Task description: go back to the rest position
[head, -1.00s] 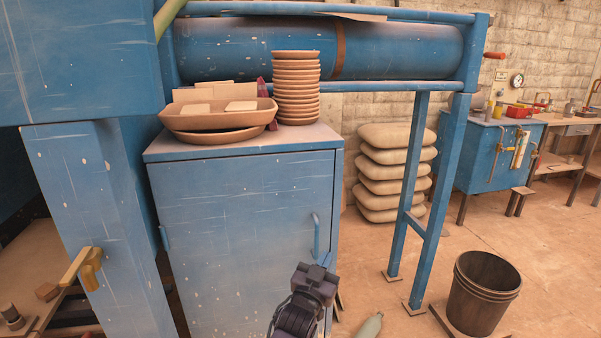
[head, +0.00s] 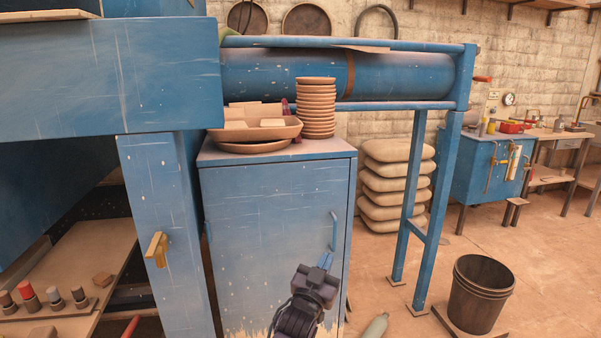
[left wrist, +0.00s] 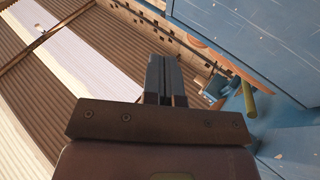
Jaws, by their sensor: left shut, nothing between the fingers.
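My left gripper (head: 325,260) points upward in front of the blue cabinet (head: 270,235), near the lower middle of the head view. Its fingers are together with nothing between them, and they also show shut in the left wrist view (left wrist: 162,75). In the head view the fingers overlap the cabinet door below its handle (head: 334,230); whether they touch it I cannot tell. My right gripper is in neither view.
On the cabinet are a stack of clay plates (head: 317,108) and a shallow dish (head: 255,130). A blue post (head: 165,235) with a brass lever stands left.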

